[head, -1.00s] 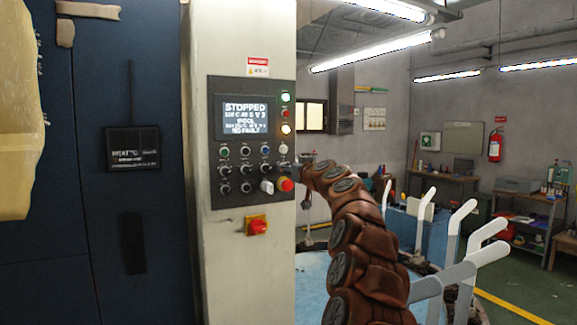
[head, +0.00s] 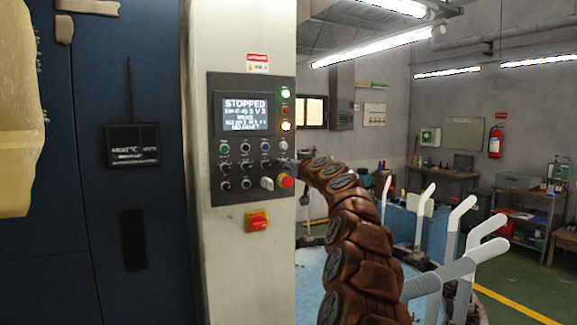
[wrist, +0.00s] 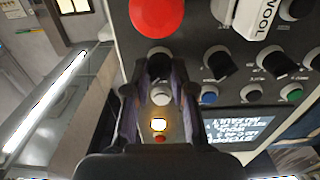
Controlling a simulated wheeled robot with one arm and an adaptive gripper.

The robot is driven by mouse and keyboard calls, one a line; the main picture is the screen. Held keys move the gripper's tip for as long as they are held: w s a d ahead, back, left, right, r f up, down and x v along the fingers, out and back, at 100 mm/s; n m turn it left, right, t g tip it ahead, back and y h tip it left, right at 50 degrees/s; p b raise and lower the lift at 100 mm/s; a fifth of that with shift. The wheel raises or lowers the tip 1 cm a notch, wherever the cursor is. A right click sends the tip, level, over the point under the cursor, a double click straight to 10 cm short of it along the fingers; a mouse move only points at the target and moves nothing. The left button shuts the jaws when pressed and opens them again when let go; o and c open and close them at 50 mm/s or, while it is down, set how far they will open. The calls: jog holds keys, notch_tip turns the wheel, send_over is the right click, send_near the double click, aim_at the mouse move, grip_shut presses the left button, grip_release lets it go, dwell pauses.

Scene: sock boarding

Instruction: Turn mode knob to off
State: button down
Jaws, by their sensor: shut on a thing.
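The control panel (head: 214,150) is on the pale column, with a lit display (head: 245,114) reading STOPPED and rows of small buttons and dark knobs. In the wrist view, the panel appears upside down. My gripper (wrist: 158,78) is shut on a black knob (wrist: 159,64) beside the red mushroom button (wrist: 157,15), one finger on each side. In the head view, my gripper (head: 289,165) is small at the panel's right edge, and the knob is hidden there. The knob's label and pointer direction cannot be read.
A white selector with a WOOL tag (wrist: 257,18) sits close beside the red button. More black knobs (wrist: 217,62) line the row. A red switch on a yellow plate (head: 257,221) is below the panel. White boarding forms (head: 424,204) stand at the right.

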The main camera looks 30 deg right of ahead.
jog(key=shift+n+b, duration=0.4)
jog(key=shift+b, duration=0.7)
jog(key=shift+f+n+b, duration=0.2)
jog(key=shift+n+b, duration=0.1)
jog(key=shift+b, duration=0.2)
jog(key=shift+r+n+b, duration=0.1)
jog(key=shift+n+b, duration=1)
jog(key=shift+b, duration=0.05)
jog(key=shift+r+n, duration=0.1)
jog(key=shift+n, duration=1.3)
jog(key=shift+n+p, duration=0.55)
jog(key=shift+n, duration=0.55)
jog(key=shift+a, duration=0.1)
